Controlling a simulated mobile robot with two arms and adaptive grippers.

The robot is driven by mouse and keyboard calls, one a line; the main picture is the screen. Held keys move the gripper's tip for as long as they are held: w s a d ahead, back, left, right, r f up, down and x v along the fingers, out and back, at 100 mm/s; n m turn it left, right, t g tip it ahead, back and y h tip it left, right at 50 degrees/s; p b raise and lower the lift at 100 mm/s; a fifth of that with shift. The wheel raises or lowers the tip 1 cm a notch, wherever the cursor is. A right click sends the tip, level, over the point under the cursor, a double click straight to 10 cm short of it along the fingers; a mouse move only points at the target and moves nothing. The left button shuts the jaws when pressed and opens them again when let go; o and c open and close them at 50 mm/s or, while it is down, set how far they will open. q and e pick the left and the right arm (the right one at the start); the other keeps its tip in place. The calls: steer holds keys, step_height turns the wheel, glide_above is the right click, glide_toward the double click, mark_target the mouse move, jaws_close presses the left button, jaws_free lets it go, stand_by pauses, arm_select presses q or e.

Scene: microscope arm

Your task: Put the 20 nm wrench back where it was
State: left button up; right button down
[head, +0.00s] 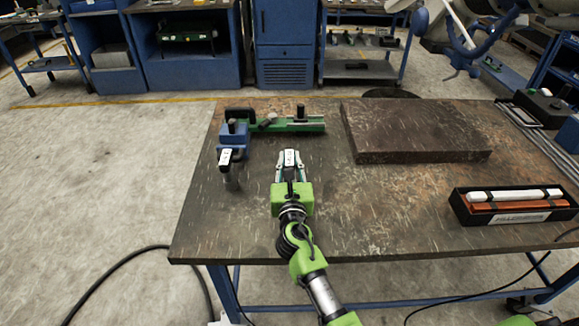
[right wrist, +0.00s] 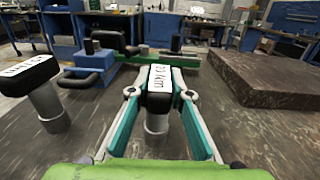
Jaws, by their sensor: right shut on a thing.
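The 20 Nm wrench (head: 290,157) has a white-labelled head and a grey cylinder below it; its label reads "20 Nm" in the right wrist view (right wrist: 161,78). My right gripper (head: 290,168) is shut on its head, one teal finger on each side. The wrench is upright over the table; I cannot tell whether its lower end touches. A second tool (head: 230,180) of like shape, with a white label, stands to the left, apart from my gripper; it shows in the right wrist view (right wrist: 45,103). My left gripper is not in view.
A green bar fixture (head: 300,126) with a blue clamp (head: 235,138) lies behind the wrench on the brown table (head: 370,215). A thick dark slab (head: 415,128) lies to the right. A black case (head: 515,216) with white and orange pieces sits at the right.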

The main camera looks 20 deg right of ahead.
steer(key=c, duration=1.8)
jaws_free()
steer(key=shift+c, duration=0.2)
steer(key=shift+s, duration=0.1)
steer(key=v, duration=1.2)
steer(key=shift+r, duration=0.2)
